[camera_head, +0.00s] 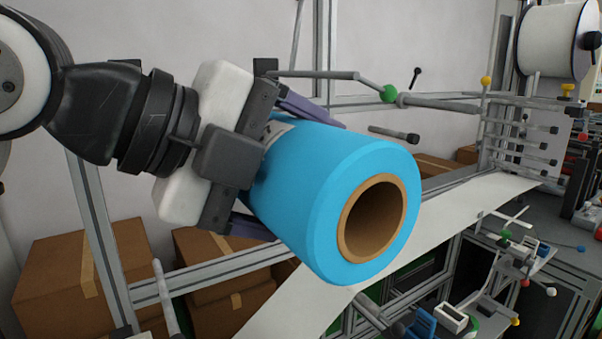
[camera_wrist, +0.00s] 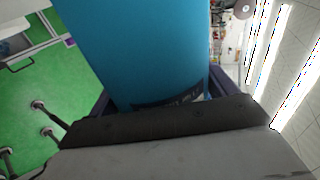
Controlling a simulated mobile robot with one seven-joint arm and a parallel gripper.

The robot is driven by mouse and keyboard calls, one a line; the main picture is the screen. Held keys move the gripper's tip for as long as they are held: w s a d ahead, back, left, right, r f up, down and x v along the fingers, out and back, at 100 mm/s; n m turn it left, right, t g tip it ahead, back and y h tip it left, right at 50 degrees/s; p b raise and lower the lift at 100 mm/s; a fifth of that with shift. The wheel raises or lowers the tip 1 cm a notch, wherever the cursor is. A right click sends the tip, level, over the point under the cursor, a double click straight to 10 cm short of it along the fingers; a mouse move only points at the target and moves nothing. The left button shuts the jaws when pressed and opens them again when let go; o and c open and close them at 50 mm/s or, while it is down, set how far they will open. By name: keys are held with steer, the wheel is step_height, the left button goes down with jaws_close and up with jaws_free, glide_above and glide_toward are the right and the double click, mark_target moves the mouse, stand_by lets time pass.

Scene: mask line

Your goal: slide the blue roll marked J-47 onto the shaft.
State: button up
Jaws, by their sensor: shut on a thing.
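A large blue roll (camera_head: 318,170) with a brown cardboard core (camera_head: 345,232) is held up in the head view, tilted, its open core end facing the lower right. My gripper (camera_head: 283,168) is shut on the blue roll near its rear end, with purple-grey fingers on either side. The roll also fills the middle of the wrist view (camera_wrist: 150,45). A dark label (camera_wrist: 170,101) shows at its near end, but I cannot read J-47. A short grey bar (camera_head: 394,134) sticks out behind the roll; I cannot tell whether it is the shaft. The roll is apart from it.
A white web (camera_head: 455,210) runs diagonally below and behind the roll. A bent rod with a green knob (camera_head: 389,94) stands above and behind it. A white roll (camera_head: 551,40) hangs at the upper right by a rack of rods (camera_head: 525,140). Cardboard boxes (camera_head: 60,275) stand lower left.

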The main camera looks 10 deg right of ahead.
steer(key=shift+w, duration=0.1)
steer(key=shift+w+a+p, duration=0.15)
steer(key=shift+w+a, duration=0.15)
steer(key=shift+w, duration=0.45)
steer(key=shift+w+a+p, duration=0.15)
steer(key=shift+w+a, duration=0.2)
steer(key=shift+w, duration=0.4)
steer(key=shift+w+a+p, duration=0.15)
steer(key=shift+w+a, duration=0.15)
steer(key=shift+w, duration=0.45)
steer(key=shift+w+a+p, duration=0.2)
steer(key=shift+w+a, duration=0.1)
steer(key=shift+w, duration=0.45)
steer(key=shift+w+a+p, duration=0.2)
steer(key=shift+w+a, duration=0.15)
steer(key=shift+w, duration=0.45)
steer(key=shift+w+a+p, duration=0.2)
steer(key=shift+w+a, duration=0.1)
steer(key=shift+w, duration=0.45)
steer(key=shift+w+a+p, duration=0.3)
steer(key=shift+w, duration=0.45)
steer(key=shift+w+a+p, duration=0.25)
steer(key=shift+w+a, duration=0.1)
steer(key=shift+w, duration=0.45)
steer(key=shift+w+a+p, duration=0.3)
steer(key=shift+w, duration=0.45)
steer(key=shift+w, duration=0.15)
